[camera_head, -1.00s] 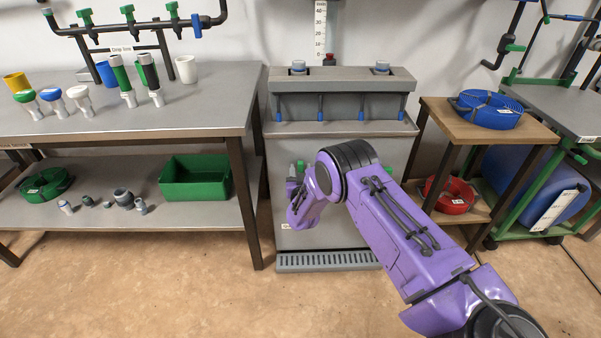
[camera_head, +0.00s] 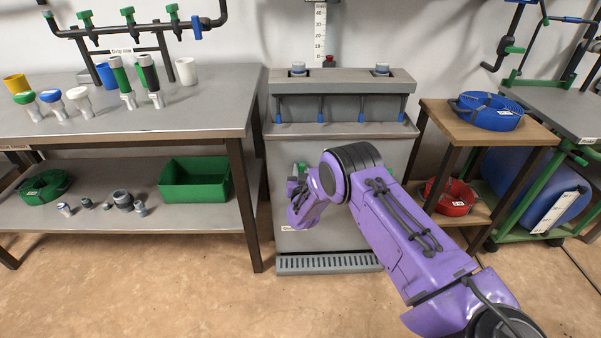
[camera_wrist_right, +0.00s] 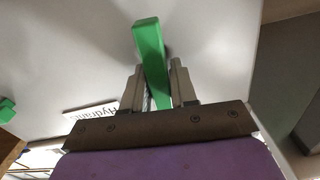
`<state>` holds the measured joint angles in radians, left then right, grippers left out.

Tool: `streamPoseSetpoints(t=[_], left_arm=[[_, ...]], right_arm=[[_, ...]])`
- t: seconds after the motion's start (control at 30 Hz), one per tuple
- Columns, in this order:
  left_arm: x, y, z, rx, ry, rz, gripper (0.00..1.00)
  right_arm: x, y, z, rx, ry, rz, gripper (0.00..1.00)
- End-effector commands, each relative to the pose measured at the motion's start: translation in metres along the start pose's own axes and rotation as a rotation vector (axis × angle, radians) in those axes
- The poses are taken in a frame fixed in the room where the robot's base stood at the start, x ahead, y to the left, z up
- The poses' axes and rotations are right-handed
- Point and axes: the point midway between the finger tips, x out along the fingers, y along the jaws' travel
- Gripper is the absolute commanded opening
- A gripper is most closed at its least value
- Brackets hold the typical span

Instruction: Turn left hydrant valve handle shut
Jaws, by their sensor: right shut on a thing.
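The green valve handle (camera_wrist_right: 150,50) shows in the right wrist view as a straight bar, standing out from the pale front of the grey cabinet (camera_head: 340,180). My right gripper (camera_wrist_right: 156,76) is shut on this handle, with one finger on each side of it. In the head view my purple right arm reaches to the left part of the cabinet front. Its hand hides most of the valve there, and only a bit of green (camera_head: 301,165) shows above it. My left gripper is not in view.
A label reading "Hydrants" (camera_wrist_right: 92,114) is on the cabinet front. A second green piece (camera_wrist_right: 6,109) shows at the left edge of the wrist view. A steel bench (camera_head: 150,122) stands left of the cabinet, a wooden stand (camera_head: 470,130) right. The floor in front is clear.

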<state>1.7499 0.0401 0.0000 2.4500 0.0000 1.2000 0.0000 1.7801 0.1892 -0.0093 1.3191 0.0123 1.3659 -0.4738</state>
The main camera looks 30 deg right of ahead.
Motion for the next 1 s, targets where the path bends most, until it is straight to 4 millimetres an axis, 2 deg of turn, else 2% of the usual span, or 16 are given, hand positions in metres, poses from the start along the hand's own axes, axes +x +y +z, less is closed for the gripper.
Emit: streamPoseSetpoints(t=[1.0], left_arm=[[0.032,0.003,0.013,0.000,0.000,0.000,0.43]], right_arm=[[-0.001,0.012,0.009,0.937,-0.002,0.002,0.00]])
